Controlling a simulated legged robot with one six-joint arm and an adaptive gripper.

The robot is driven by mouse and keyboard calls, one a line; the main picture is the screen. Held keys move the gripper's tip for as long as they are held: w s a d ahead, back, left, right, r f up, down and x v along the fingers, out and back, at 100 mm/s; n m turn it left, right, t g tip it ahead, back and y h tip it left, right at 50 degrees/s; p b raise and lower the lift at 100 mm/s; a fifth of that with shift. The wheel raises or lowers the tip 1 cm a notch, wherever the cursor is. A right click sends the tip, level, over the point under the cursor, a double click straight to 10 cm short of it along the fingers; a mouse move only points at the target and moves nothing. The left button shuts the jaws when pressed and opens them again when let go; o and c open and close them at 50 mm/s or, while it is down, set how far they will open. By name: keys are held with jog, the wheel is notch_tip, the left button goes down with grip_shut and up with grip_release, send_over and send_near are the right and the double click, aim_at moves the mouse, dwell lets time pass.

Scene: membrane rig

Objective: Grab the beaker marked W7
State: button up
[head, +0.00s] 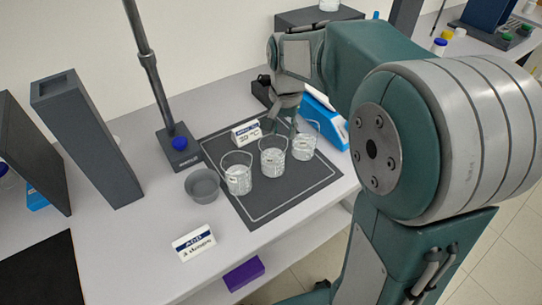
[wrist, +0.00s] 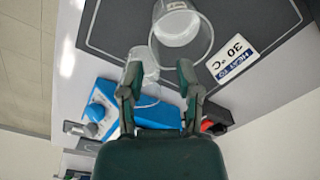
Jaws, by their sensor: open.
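Three clear glass beakers stand in a diagonal row on the dark mat in the head view: left beaker (head: 237,178), middle beaker (head: 273,160), right beaker (head: 304,145). Their markings are too small to read, so I cannot tell which is W7. My gripper (wrist: 160,60) is open at the row's back side. In the wrist view one beaker (wrist: 148,66) shows partly between and beyond the fingers; I cannot tell whether they touch it. Another beaker (wrist: 178,26) stands further ahead, its label partly visible. In the head view my arm partly hides the gripper.
A "30 °C" card (wrist: 234,58) stands on the mat (wrist: 110,25), close to the beakers. A blue device (head: 326,120) lies right of them. A grey bowl (head: 202,184), a stand with a rod (head: 179,155) and a white sign (head: 194,242) are on the left.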

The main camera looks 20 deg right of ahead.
aim_at(286, 145)
jog(key=f, duration=0.4)
jog(key=shift+d, duration=0.2)
jog(key=shift+s+d+f, duration=0.1)
jog(key=shift+d+f, duration=0.05)
jog(key=shift+f, duration=0.5)
jog(key=f, duration=0.4)
jog(key=shift+s+a+f, duration=0.15)
jog(key=shift+a+f, duration=0.05)
jog(key=shift+d, duration=0.1)
grip_shut()
